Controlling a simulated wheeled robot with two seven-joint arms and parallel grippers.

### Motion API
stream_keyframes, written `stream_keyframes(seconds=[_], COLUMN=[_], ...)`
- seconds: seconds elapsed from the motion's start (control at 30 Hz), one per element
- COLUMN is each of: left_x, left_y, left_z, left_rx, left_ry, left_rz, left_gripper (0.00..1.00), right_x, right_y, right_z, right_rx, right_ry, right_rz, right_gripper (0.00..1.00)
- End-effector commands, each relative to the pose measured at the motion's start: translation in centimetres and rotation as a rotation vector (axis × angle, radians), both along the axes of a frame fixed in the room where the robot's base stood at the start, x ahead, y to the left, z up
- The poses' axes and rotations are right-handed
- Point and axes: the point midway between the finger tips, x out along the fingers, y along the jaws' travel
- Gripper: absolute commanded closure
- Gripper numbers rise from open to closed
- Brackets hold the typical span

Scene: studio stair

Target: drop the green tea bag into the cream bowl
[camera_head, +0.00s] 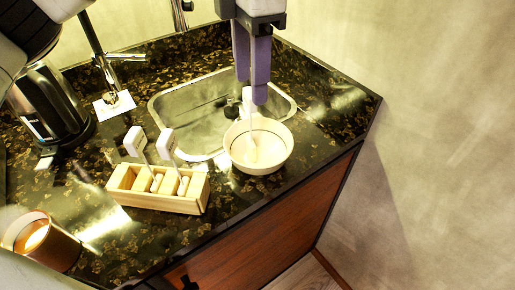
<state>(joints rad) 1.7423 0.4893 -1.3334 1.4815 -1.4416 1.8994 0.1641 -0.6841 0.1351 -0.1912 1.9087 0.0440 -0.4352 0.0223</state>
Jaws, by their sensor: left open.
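The cream bowl (279,158) stands on the dark counter at the sink's front right. A tea bag (254,150) shows inside it, with a thin stem or string running up to a pale tag (247,101). The bag looks pale; I cannot make out green on it. My left gripper (251,92) points down above the bowl, its two purple fingers apart. The tag is just at the fingertips, partly hidden by them; I cannot tell whether they touch. My right gripper is not in view.
A wooden box (133,200) with compartments stands left of the bowl, holding more tea bags with raised pale tags (135,141). The metal sink (190,112) lies behind. A black kettle (50,105) and copper cup (60,245) stand left. The counter edge is close in front.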

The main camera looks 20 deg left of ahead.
Motion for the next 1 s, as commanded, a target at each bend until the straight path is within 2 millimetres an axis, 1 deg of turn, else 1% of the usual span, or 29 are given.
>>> stream_keyframes(seconds=[0.3, 0.43, 0.6, 1.0], left_x=[0.0, 0.0, 0.0, 0.0], left_y=[-0.1, 0.0, 0.0, 0.0], left_z=[6.3, 8.3, 9.4, 9.4], left_rx=[-0.002, 0.0, -0.001, -0.001], left_ry=[-0.003, -0.003, -0.001, 0.0], left_rz=[0.0, -0.001, 0.0, -0.001], left_gripper=[0.51, 0.51, 0.51, 0.51], right_x=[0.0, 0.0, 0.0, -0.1], right_y=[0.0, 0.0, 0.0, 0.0], right_z=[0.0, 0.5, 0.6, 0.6], right_rx=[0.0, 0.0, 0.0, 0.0], right_ry=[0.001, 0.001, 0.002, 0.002], right_rz=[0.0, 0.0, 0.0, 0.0], right_gripper=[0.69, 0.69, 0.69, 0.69])
